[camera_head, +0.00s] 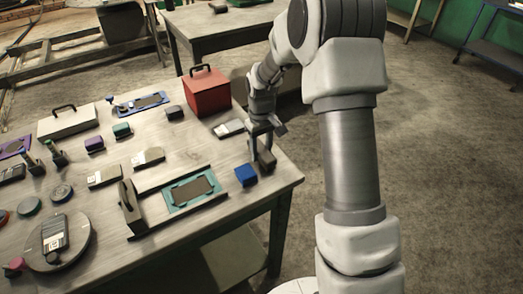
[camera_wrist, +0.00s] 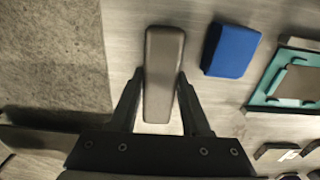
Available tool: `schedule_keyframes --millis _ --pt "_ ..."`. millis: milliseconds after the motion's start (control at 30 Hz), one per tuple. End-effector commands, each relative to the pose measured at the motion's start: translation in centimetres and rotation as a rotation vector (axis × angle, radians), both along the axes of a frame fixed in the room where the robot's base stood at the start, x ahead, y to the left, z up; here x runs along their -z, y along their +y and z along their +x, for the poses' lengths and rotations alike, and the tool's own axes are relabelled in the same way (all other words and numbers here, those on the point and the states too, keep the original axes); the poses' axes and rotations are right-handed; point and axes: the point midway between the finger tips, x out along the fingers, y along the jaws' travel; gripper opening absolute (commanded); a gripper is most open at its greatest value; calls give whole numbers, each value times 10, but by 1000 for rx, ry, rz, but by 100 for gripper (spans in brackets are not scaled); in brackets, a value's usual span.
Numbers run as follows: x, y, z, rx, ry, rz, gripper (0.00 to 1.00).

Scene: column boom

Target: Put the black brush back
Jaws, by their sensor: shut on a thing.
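My gripper (camera_head: 261,150) is low over the near right corner of the wooden table (camera_head: 215,140). In the wrist view the two fingers of my gripper (camera_wrist: 160,82) are shut on a long dark grey-black block, which I take for the black brush (camera_wrist: 163,60). The brush lies lengthwise between the fingers, its far end beyond the tips. In the head view the brush (camera_head: 267,160) is partly hidden by the fingers, and I cannot tell whether it touches the table.
A blue block (camera_head: 246,175) is close beside the brush; it also shows in the wrist view (camera_wrist: 231,50). A teal tray (camera_head: 176,204) with a dark inset lies further left. A red box (camera_head: 207,92) stands behind. The table edge is close on the right.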

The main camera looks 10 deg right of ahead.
Motion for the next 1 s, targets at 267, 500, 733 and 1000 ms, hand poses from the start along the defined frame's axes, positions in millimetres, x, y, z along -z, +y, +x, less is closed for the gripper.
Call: schedule_keyframes --millis 267,500,733,1000 --pt "3 0 0 0 0 0 65" --pt "3 0 0 0 0 0 77" --pt "-5 0 0 0 -1 -1 77" --pt "-60 0 1 0 -4 -1 77"
